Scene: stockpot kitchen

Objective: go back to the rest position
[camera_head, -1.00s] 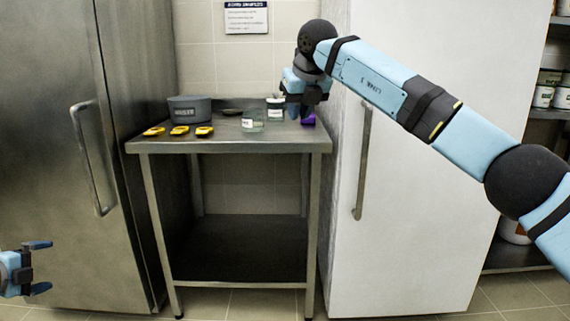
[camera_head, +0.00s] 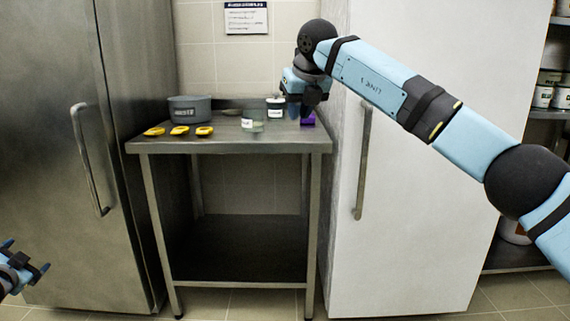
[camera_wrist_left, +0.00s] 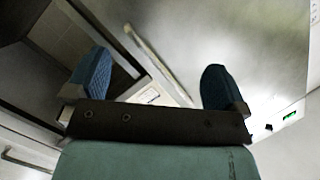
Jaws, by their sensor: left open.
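My left gripper (camera_head: 27,256) is at the lower left edge of the head view, in front of the left steel door, away from the table. In the left wrist view the two blue fingers of this gripper (camera_wrist_left: 154,80) stand wide apart with nothing between them. My right gripper (camera_head: 300,110) points down over the right end of the steel table (camera_head: 230,146), just by a small purple object (camera_head: 308,120). Whether its fingers are apart or closed on that object is too small to tell.
On the table are a grey pot (camera_head: 189,110), several yellow items along the front edge and two labelled jars (camera_head: 252,121). A steel door (camera_head: 55,150) stands left and a white door (camera_head: 420,200) right. The floor before the table is clear.

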